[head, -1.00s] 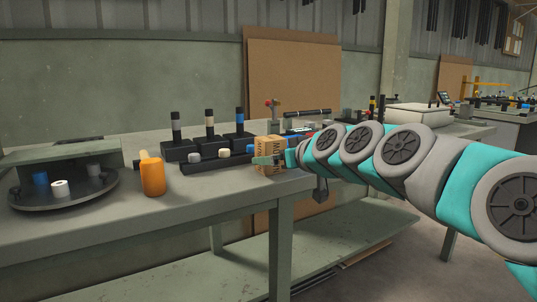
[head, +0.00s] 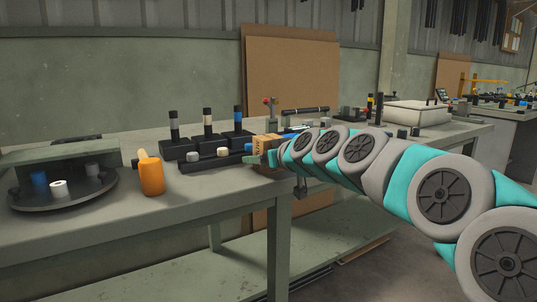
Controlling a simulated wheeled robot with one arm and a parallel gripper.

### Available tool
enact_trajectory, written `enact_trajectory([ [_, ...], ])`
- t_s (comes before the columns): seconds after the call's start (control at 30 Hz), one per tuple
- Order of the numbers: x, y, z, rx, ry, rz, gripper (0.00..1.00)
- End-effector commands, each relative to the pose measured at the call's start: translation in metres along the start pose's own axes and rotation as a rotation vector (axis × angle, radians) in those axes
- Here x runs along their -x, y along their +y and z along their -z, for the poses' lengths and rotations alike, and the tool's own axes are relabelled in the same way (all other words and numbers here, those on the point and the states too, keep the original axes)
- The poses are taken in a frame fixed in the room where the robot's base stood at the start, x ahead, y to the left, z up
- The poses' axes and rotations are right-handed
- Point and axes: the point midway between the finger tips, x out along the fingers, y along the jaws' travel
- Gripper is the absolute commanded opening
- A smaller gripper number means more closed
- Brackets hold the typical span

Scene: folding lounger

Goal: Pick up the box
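The box (head: 262,142) is a small brown cardboard box with dark lettering, on the workbench near its front edge, in the middle of the head view. My gripper (head: 262,159) is at the box, with its teal fingers overlapping the box's lower front in the picture. The fingers and the wrist hide the lower and right parts of the box. I cannot tell whether the fingers touch it or are closed on it.
The workbench (head: 215,196) has free room at its front left. An orange bottle-like object (head: 151,177) and a dark round tray (head: 110,187) stand left. Black holders with upright handles (head: 208,137) stand behind. A pale case (head: 418,113) lies right.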

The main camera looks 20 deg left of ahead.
Motion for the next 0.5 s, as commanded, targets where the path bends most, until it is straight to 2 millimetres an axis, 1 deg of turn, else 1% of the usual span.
enact_trajectory([
  [0.03,0.0,0.0,0.0,0.0,0.0,0.0,0.76],
  [0.07,0.0,0.0,0.0,0.0,0.0,0.0,0.73],
  [0.5,0.0,0.0,-0.0001,0.0,0.0,0.0,0.23],
])
